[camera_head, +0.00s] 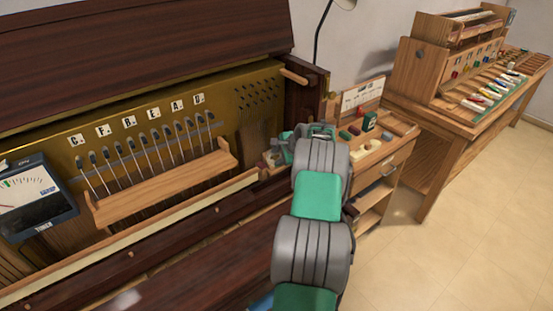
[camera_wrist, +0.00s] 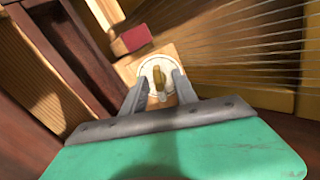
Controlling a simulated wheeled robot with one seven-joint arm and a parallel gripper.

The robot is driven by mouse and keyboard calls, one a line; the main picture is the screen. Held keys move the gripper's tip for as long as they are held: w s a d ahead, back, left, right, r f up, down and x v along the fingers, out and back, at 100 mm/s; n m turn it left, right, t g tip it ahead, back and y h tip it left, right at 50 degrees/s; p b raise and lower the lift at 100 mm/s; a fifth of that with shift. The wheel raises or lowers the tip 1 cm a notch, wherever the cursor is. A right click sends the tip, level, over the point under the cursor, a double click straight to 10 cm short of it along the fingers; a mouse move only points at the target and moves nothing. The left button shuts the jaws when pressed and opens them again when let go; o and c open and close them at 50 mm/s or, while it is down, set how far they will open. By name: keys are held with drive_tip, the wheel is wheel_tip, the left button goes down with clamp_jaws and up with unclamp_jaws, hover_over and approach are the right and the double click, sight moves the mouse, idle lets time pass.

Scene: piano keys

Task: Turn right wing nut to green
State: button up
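A brass wing nut (camera_wrist: 158,79) stands on a round white disc (camera_wrist: 146,69) fixed to a light wooden block (camera_wrist: 165,52) in the wrist view. My gripper (camera_wrist: 159,85) is open, with one grey finger on each side of the wing nut. I cannot tell whether the fingers touch it. The lower part of the disc is hidden by the gripper, and no green mark shows on its visible part. In the head view my arm hides the wing nut. A tuner gauge (camera_head: 28,197) with a white dial and a small green zone stands at the far left.
A red-ended wooden piece (camera_wrist: 131,40) lies close above the wing nut's block. Strings (camera_wrist: 240,45) run at the right. In the head view a wooden rail (camera_head: 165,190) crosses the open piano, and a small workbench (camera_head: 375,165) with loose items stands to the right.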

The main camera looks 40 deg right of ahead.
drive_tip(key=shift+s+r+p, duration=0.35)
drive_tip(key=shift+s+r, duration=0.05)
drive_tip(key=shift+r, duration=0.05)
idle(0.4)
clamp_jaws()
